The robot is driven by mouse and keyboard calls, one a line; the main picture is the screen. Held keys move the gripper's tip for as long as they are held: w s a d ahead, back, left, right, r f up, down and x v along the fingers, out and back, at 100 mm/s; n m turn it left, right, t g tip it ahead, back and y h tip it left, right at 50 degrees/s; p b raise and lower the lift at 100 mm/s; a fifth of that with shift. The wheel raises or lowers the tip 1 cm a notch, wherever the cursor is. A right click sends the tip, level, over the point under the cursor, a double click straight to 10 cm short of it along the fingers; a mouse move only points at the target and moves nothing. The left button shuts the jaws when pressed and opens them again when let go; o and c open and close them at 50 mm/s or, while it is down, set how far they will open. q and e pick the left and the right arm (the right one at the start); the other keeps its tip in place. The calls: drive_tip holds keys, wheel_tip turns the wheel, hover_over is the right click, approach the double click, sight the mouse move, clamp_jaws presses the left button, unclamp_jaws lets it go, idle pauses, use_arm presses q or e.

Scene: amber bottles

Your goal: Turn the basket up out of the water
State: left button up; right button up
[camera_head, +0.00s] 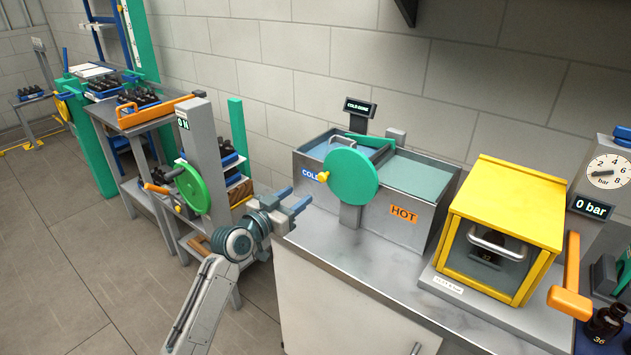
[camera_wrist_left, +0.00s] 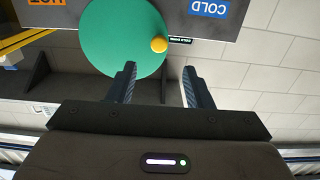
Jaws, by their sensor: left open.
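A metal double tank (camera_head: 376,221) stands on the grey counter, with a COLD side at left and a HOT side at right. The basket (camera_head: 341,146), of which a curved handle shows, sits in the cold side; most of it is hidden. A green disc wheel (camera_head: 351,177) with a yellow knob (camera_head: 322,177) is mounted at the tank's front. The knob is at the wheel's left. My left gripper (camera_head: 303,200) is open and empty, left of and below the knob. The left wrist view shows the wheel (camera_wrist_left: 115,38) and knob (camera_wrist_left: 159,44) beyond the open fingers (camera_wrist_left: 158,84). My right gripper is not in view.
A small display (camera_head: 360,106) reading COLD DONE stands behind the tank. A yellow box (camera_head: 507,220) with an orange lever (camera_head: 571,280) stands right of the tank. A gauge (camera_head: 606,171) and dark bottle (camera_head: 603,325) are at the far right. A green handwheel (camera_head: 193,190) is at left.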

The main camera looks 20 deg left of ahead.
sight(321, 179)
use_arm(q)
drive_tip(key=p+x, duration=0.2)
drive_tip(key=x, duration=0.6)
drive_tip(key=shift+s+d, duration=0.1)
drive_tip(key=shift+w+d+f, duration=0.1)
drive_tip(key=shift+w+d, duration=0.1)
drive_tip(key=shift+w, duration=0.4)
drive_tip(key=shift+c, duration=0.5)
clamp_jaws()
